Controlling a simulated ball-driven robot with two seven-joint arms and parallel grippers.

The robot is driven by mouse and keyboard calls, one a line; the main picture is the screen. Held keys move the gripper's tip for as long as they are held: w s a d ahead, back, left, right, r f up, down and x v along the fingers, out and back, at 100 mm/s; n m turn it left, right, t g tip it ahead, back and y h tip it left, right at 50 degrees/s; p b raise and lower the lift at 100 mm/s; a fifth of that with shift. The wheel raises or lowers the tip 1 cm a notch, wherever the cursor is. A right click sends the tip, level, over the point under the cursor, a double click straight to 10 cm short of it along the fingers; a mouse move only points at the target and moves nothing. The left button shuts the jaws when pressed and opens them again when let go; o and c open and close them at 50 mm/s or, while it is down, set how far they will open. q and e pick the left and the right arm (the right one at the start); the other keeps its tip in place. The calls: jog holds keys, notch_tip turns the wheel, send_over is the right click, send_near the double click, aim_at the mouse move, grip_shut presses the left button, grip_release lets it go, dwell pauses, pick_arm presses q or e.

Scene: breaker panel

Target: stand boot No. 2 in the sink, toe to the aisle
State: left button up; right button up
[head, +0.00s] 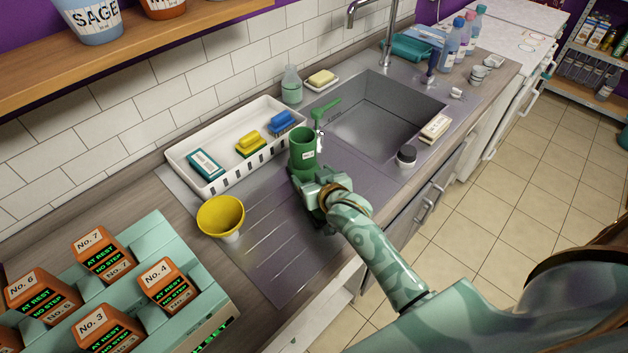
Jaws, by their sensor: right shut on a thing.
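A green boot (302,148) with an open top and a small pale label stands upright over the ribbed drainboard, just left of the sink. The label is too small to read. My right gripper (316,186) is shut on the boot low on its shaft. The gripper hides the boot's lower part, so I cannot tell its toe direction or whether it touches the drainboard. The steel sink (378,112) is to the right of the boot, its basin looking empty. My left gripper is not in view.
A green-handled item (326,111) is by the sink's left edge.

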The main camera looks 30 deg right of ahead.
jog(key=shift+a+r, duration=0.15)
jog(key=shift+r, duration=0.05)
jog(key=shift+f, duration=0.15)
jog(key=o, duration=1.2)
jog(key=shift+o, duration=0.8)
jog(key=shift+s, duration=0.1)
